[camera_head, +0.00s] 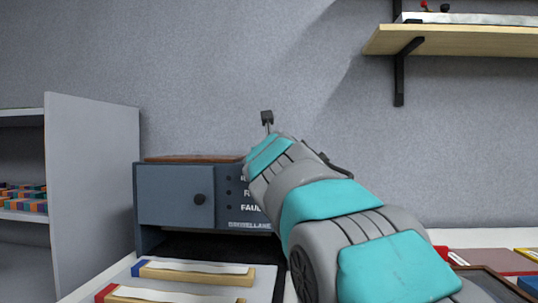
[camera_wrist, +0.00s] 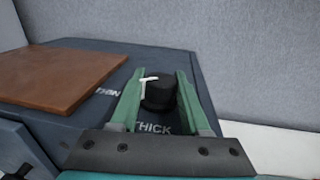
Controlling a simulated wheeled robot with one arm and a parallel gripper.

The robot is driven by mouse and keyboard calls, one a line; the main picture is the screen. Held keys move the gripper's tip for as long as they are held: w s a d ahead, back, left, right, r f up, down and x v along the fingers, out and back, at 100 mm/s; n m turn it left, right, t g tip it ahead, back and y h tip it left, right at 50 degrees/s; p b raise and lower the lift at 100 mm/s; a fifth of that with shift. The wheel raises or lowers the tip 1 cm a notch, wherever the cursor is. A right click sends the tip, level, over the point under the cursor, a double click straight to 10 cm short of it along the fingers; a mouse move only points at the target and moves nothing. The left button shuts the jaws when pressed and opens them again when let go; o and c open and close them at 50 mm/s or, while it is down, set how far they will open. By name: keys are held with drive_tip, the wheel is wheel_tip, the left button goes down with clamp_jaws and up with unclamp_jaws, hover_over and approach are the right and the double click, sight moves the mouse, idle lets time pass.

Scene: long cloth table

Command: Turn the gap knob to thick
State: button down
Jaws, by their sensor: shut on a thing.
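The gap knob (camera_wrist: 160,94) is a black round knob on top of a dark blue-grey machine (camera_wrist: 85,124). A white mark on the knob lies toward its left side. The word THICK (camera_wrist: 152,129) is printed in front of the knob, on the near side in the wrist view. Another white label, apparently THIN (camera_wrist: 106,92), is to its left, partly unclear. My gripper (camera_wrist: 160,76) has its green fingers on both sides of the knob and is shut on it. In the head view, my arm hides the knob and most of the gripper at the machine (camera_head: 150,242).
A brown board (camera_wrist: 60,78) lies on the machine top, left of my gripper. A grey shelf unit (camera_head: 92,190) stands at left. A wooden wall shelf (camera_head: 460,42) is at upper right.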

drive_tip(key=shift+a+r+n+y, duration=0.15)
drive_tip(key=shift+n+y, duration=0.45)
drive_tip(key=shift+y, duration=0.5)
drive_tip(key=shift+n+g+y, duration=0.3)
drive_tip(key=shift+y, duration=0.2)
drive_tip(key=shift+n+g+y, duration=0.3)
drive_tip(key=shift+n+y, duration=0.3)
drive_tip(key=shift+y, duration=0.1)
drive_tip(key=shift+c, duration=1.9)
unclamp_jaws()
drive_tip(key=b+v, duration=0.1)
drive_tip(key=v, duration=0.7)
drive_tip(key=shift+w, duration=0.15)
